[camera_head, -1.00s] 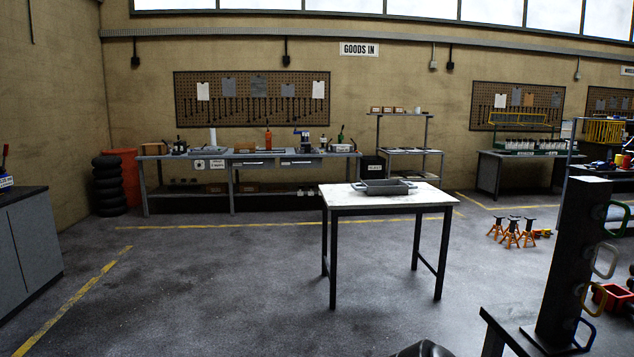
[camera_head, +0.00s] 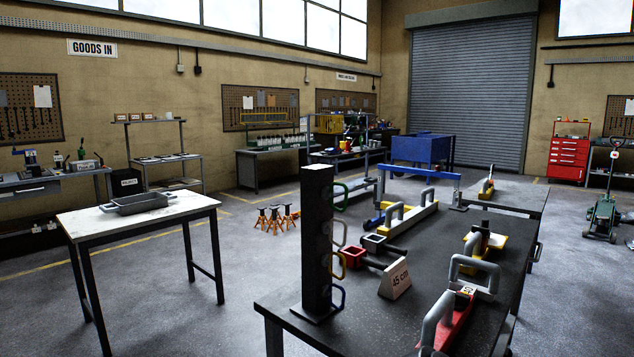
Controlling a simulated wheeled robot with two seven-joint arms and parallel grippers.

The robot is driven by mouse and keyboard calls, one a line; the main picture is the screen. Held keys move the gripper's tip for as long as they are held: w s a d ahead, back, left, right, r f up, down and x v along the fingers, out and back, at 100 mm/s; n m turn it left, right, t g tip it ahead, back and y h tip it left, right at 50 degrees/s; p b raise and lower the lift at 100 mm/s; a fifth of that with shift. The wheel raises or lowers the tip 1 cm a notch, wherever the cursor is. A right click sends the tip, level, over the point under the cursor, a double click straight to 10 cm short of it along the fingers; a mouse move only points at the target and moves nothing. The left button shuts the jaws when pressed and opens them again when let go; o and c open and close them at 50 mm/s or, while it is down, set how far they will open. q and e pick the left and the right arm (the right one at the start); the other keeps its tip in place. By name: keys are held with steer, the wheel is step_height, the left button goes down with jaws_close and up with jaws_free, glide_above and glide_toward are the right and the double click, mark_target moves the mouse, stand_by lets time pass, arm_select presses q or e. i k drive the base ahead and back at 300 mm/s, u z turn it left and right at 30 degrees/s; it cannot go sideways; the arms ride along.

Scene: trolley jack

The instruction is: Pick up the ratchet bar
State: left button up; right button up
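I cannot tell for certain which thing is the ratchet bar. The dark bench (camera_head: 462,322) at the right carries several bar-like tools. A red tool with grey loop handles (camera_head: 458,318) lies near its front right. A yellow tool with a grey handle (camera_head: 410,215) lies farther back. Short dark bars with a red square end (camera_head: 354,257) and a grey square end (camera_head: 375,243) lie in the middle. A black upright post (camera_head: 316,235) with coloured loop handles stands at the bench's left end. Neither of my grippers is in view.
A white-topped table (camera_head: 95,226) with a grey tray (camera_head: 140,204) stands at the left. Orange stands (camera_head: 278,219) are on the floor behind. A green trolley jack (camera_head: 604,215) is at far right. Floor between the tables is clear.

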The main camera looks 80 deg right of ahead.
mark_target(485, 193)
steer(key=z, duration=1.35)
steer(key=i, duration=4.25)
steer(key=z, duration=2.65)
steer(key=i, duration=7.75)
